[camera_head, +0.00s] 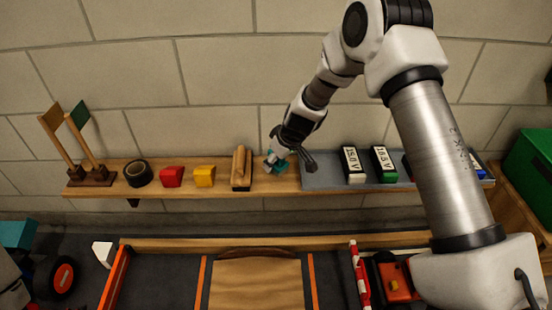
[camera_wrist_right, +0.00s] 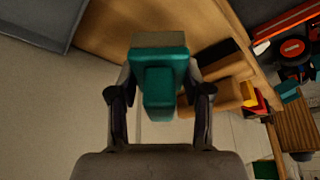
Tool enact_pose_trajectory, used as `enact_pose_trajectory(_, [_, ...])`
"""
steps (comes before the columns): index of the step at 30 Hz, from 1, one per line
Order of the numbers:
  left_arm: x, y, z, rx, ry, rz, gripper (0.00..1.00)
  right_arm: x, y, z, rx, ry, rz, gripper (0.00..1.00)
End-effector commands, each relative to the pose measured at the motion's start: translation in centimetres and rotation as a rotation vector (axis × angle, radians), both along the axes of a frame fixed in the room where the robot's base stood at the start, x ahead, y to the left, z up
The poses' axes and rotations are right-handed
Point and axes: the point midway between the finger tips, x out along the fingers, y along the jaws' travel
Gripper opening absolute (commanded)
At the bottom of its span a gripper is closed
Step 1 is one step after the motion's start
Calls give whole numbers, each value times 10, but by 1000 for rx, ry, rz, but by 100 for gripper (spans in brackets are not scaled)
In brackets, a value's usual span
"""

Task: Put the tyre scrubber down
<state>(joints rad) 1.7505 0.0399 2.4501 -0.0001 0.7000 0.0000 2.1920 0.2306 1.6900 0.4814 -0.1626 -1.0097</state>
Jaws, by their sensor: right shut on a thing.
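The tyre scrubber is a teal block (camera_wrist_right: 165,85) with a pale beige-grey face, held between the fingers in the right wrist view. My right gripper (camera_head: 278,155) is shut on it at the wooden shelf. In the head view the teal scrubber (camera_head: 271,164) shows partly behind the fingers, just right of a wooden block (camera_head: 241,168) and left of the grey mat (camera_head: 325,181). Whether it touches the shelf (camera_head: 215,186) I cannot tell. My left gripper is not in view; only a bit of white arm shows at the lower left.
On the shelf stand two small flags (camera_head: 65,142), a black tape roll (camera_head: 138,172), a red block (camera_head: 172,176) and a yellow block (camera_head: 205,176). Labelled packs (camera_head: 353,164) stand on the grey mat. A green box (camera_head: 530,175) is at the right.

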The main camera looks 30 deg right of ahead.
Motion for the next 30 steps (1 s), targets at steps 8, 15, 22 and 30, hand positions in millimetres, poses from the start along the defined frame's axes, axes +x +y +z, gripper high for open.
enact_pose_trajectory(8, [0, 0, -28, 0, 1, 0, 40, 2, -3, -41, 0, 1, 0, 21])
enact_pose_trajectory(15, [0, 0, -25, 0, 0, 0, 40, 2, -3, -38, 0, 1, 0, 11])
enact_pose_trajectory(22, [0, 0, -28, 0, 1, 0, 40, 2, -2, -40, -1, 1, 1, 74])
enact_pose_trajectory(30, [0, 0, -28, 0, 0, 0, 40, 2, -2, -39, 0, 1, 0, 74])
